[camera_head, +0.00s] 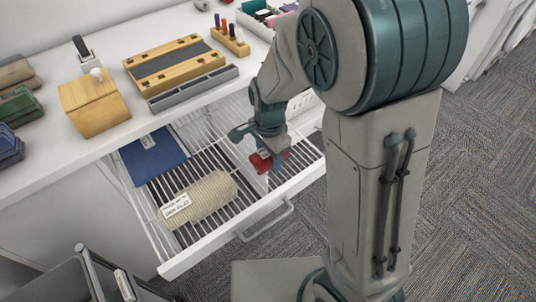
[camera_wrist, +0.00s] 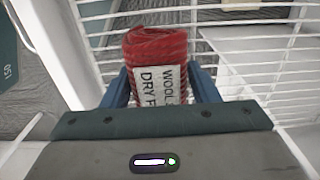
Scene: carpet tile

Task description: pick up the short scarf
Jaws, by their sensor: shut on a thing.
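A rolled red knitted scarf (camera_wrist: 157,46) with a white label reading "WOOL" and "DRY F…" is between the blue fingers of my gripper (camera_wrist: 160,88) in the wrist view. My gripper is shut on it. In the head view the red scarf (camera_head: 262,163) shows below my gripper (camera_head: 268,148), at the right end of the open wire drawer (camera_head: 262,214). My gripper covers part of it, and I cannot tell whether it touches the drawer bottom.
A rolled beige knitted piece (camera_head: 205,197) with a white label and a flat blue item (camera_head: 153,155) lie in the drawer. The counter above holds a wooden box (camera_head: 95,103) and a wooden tray (camera_head: 175,65). A grey bin (camera_head: 62,284) stands at front left.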

